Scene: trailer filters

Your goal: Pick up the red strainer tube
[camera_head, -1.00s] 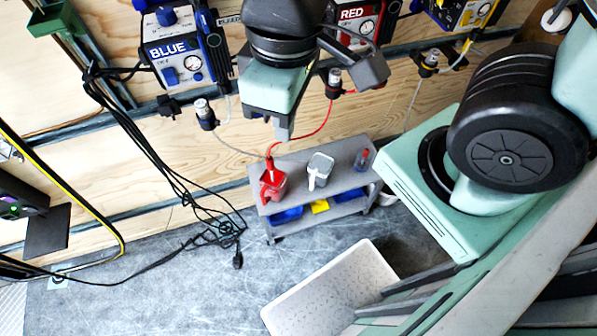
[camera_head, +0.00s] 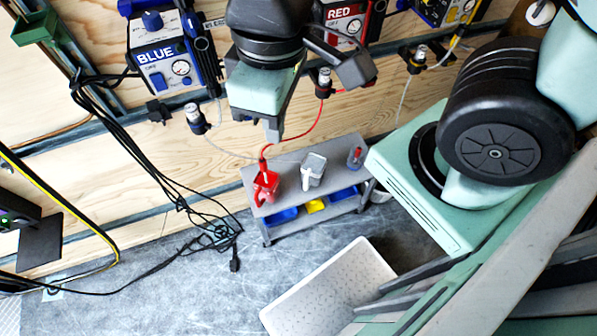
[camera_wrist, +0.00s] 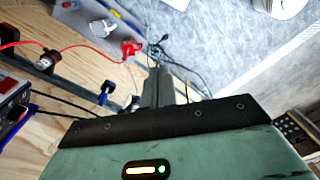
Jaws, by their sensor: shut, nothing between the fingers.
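A small clear tube with dark ends (camera_head: 323,82) hangs on a red line below the unit labelled RED (camera_head: 343,18); I take it for the red strainer tube. It also shows in the wrist view (camera_wrist: 45,62), left of my fingers with the red line beside it. My gripper (camera_head: 273,132) points down in front of the wood wall, left of and below the tube in the head view. Its fingers (camera_wrist: 166,72) are shut and empty, apart from the tube. The red line runs down to a red holder (camera_head: 265,188) on the grey cart.
A similar tube (camera_head: 196,119) hangs below the BLUE unit (camera_head: 165,57), another (camera_head: 417,58) below the yellow unit (camera_head: 446,8). The grey cart (camera_head: 287,222) also carries a grey holder (camera_head: 313,171). A white bin (camera_head: 335,292) stands on the floor. Black cables (camera_head: 205,232) hang left.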

